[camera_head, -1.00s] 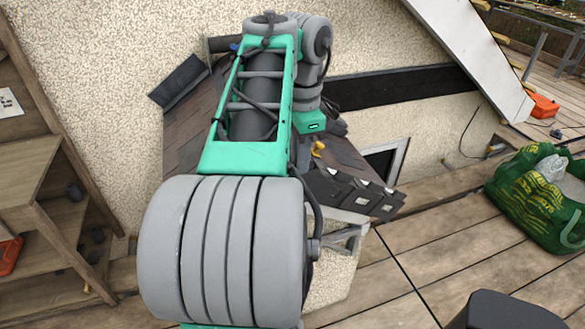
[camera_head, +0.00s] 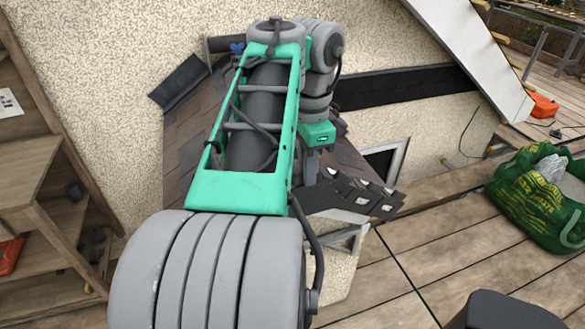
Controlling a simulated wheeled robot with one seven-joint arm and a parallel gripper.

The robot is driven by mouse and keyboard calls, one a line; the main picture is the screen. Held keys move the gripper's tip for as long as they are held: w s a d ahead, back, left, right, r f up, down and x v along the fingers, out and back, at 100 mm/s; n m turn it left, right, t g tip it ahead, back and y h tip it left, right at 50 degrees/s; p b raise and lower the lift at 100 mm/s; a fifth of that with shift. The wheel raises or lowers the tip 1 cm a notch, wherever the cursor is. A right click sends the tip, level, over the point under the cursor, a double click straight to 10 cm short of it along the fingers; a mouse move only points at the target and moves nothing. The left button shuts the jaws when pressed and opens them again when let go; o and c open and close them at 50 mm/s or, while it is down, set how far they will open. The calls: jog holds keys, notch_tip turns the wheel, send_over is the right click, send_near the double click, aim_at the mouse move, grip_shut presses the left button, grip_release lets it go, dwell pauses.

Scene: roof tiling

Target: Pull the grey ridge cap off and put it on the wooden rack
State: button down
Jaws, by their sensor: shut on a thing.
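The model roof with brown shingles (camera_head: 190,135) stands against the pebbled wall, partly hidden behind my arm. At its lower right edge are dark pieces with pale patches (camera_head: 375,200). A smooth dark grey piece, which looks like the grey ridge cap (camera_head: 325,197), lies at that edge just below my gripper (camera_head: 308,172). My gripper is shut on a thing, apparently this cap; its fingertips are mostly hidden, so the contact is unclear. The wooden rack (camera_head: 38,195) stands at the left, with open shelves.
A dark strip (camera_head: 180,82) sticks out at the roof's upper left. A green bag (camera_head: 535,205) lies on the plank deck at the right. An orange box (camera_head: 543,105) is farther back. The deck (camera_head: 375,285) in front of the roof is clear.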

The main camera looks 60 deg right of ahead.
jog(key=shift+s+a+r+p, duration=0.2)
jog(key=shift+r+p, duration=0.3)
jog(key=shift+s+a+r+p, duration=0.85)
jog(key=shift+r+p, duration=0.15)
jog(key=shift+p, duration=0.15)
